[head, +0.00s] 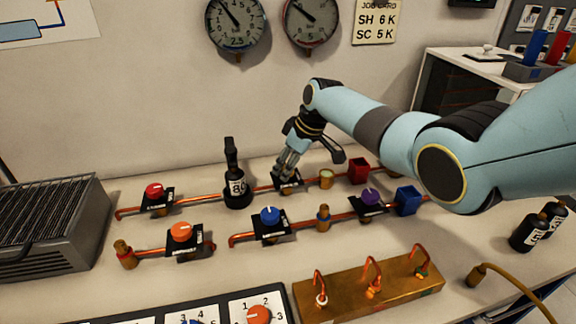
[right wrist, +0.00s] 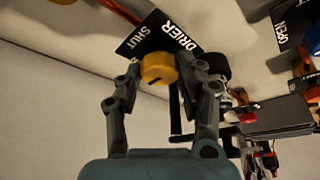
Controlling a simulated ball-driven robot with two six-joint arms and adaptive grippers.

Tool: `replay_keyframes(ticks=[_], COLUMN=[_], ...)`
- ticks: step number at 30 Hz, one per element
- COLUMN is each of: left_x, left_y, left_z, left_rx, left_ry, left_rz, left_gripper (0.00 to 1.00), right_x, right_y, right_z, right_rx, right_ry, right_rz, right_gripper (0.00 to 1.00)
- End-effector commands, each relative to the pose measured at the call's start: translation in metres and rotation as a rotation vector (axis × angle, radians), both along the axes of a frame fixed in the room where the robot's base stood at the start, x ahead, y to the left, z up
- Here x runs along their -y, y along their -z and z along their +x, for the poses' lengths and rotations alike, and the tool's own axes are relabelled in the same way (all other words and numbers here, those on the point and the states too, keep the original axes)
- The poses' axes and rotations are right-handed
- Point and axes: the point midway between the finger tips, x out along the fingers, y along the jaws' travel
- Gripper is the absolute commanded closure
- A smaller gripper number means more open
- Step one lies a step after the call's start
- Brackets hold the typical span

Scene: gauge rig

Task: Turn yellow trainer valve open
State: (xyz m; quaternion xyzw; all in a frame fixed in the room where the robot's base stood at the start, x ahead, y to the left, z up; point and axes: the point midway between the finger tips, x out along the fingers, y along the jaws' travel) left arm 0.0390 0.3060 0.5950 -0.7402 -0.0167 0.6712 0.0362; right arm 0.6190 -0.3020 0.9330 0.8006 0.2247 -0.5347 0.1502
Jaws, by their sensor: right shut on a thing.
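The yellow valve knob (right wrist: 158,68) sits between the fingers of my right gripper (right wrist: 160,82) in the right wrist view. A black plate (right wrist: 152,36) by the knob reads "DRIER" and "SHUT". A dark pointer mark shows on the knob's face. In the head view my right gripper (head: 287,172) reaches down to the valve's black plate (head: 289,186) on the back copper pipe, and its fingers hide the knob there. The right gripper is shut on the yellow knob. My left gripper is in neither view.
The front pipes carry an orange knob (head: 181,232), a blue knob (head: 270,215) and a purple knob (head: 370,196). A brass block (head: 335,300) with hooks stands in front. Gauges (head: 237,25) hang on the wall.

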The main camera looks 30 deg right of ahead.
Motion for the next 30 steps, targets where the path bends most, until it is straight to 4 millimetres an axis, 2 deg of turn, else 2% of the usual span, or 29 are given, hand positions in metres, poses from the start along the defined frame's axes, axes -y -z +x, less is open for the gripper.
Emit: replay_keyframes(ticks=[8,9,14,24,30], left_x=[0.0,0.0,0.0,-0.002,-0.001], left_y=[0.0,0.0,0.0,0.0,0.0], left_z=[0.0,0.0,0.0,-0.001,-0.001], left_rx=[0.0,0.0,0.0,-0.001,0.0], left_ry=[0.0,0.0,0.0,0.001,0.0], left_rz=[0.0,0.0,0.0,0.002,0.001], left_gripper=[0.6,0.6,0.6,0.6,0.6], right_x=[0.0,0.0,0.0,0.001,0.006], right_y=[0.0,0.0,0.0,-0.002,-0.024], right_z=[0.0,0.0,0.0,-0.001,-0.008], right_rx=[-0.001,-0.001,-0.001,-0.001,0.003], right_ry=[-0.001,-0.001,0.0,0.0,0.0], right_rz=[-0.001,-0.001,-0.001,-0.001,-0.002], right_gripper=[0.94,0.6,0.39,0.39,0.39])
